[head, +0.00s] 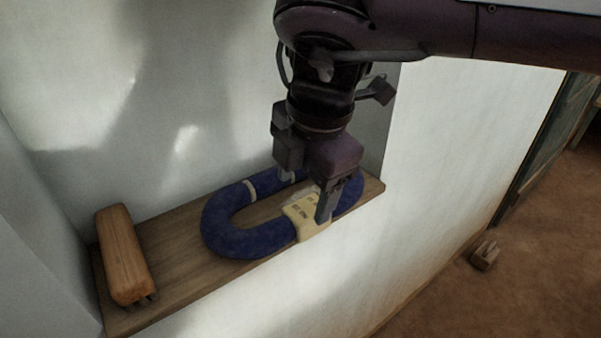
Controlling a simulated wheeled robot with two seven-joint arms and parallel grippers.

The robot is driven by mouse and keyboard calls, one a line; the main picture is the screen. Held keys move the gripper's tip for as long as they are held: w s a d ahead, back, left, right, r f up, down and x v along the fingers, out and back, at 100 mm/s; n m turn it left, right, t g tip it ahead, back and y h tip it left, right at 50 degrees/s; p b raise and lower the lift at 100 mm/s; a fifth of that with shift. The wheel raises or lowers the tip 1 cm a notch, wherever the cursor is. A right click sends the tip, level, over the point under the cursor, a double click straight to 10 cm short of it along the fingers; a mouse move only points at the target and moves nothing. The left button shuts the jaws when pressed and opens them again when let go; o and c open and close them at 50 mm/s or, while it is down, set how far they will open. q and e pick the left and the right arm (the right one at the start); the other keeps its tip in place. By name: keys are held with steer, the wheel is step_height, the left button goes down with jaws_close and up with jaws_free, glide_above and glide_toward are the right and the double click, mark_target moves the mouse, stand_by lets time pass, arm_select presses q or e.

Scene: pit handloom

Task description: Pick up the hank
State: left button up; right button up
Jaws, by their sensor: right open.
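The hank (232,241) is a thick dark blue loop lying flat on a wooden shelf board. It has a pale tie band on its far side and a cream label (303,212) with dark print on its near side. My right gripper (305,195) points down over the right part of the hank, its fingers apart. One finger is at the near side by the label, the other towards the far side. Whether the fingers touch the hank I cannot tell. The gripper hides part of the hank's right end. My left gripper is not in view.
The shelf (185,268) sits in a white wall niche, with walls close behind and at both ends. A wooden block-like brush (122,255) lies at the shelf's left end. A small wooden object (485,256) is on the brown floor at right.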

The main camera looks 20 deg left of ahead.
mark_target(299, 213)
steer(key=shift+w+a+f, duration=0.1)
steer(key=shift+w+f, duration=0.15)
steer(key=shift+w, duration=0.05)
steer(key=shift+f, duration=0.3)
steer(key=shift+s+a+f, duration=0.2)
steer(key=shift+s+f, duration=0.25)
steer(key=shift+f, duration=0.3)
steer(key=shift+w+a+f+p, duration=0.15)
steer(key=shift+f+p, duration=0.15)
steer(key=shift+f, duration=0.3)
steer(key=shift+w+d+f+p, duration=0.15)
steer(key=shift+f+p, duration=0.15)
steer(key=shift+f, duration=0.3)
steer(key=shift+w+a+f, duration=0.15)
steer(key=shift+f, duration=0.4)
steer(key=shift+w+a+f, duration=0.1)
steer(key=shift+w+f, duration=0.05)
steer(key=shift+f, duration=0.5)
steer(key=shift+s, duration=0.1)
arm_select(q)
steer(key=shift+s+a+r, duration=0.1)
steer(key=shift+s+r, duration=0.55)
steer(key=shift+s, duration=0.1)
arm_select(e)
steer(key=c, duration=1.1)
